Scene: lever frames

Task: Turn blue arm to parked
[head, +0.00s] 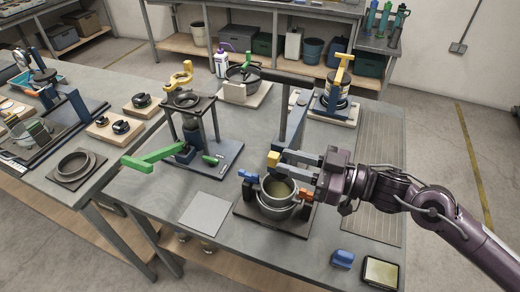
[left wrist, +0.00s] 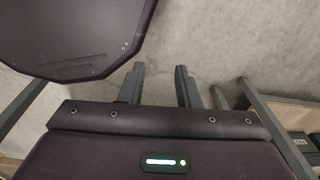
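A blue-grey upright (head: 294,125) stands behind a metal pot (head: 278,205) on a dark base plate (head: 245,211) and carries a long dark bar (head: 286,78) at its top. I cannot tell which blue part is the blue arm, and no parked mark is legible. My right gripper (head: 281,163) is above the pot, its fingers apart and pointing left, close to a yellow block (head: 273,158); contact is unclear. My left gripper (left wrist: 158,85) is open and empty in the left wrist view.
Left of the pot stands a press with a green handle (head: 152,158). A grey plate (head: 205,213) lies before it. A yellow-handled device (head: 339,88) stands behind. A blue block (head: 342,258) and a pale-topped tray (head: 381,271) lie at the front right.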

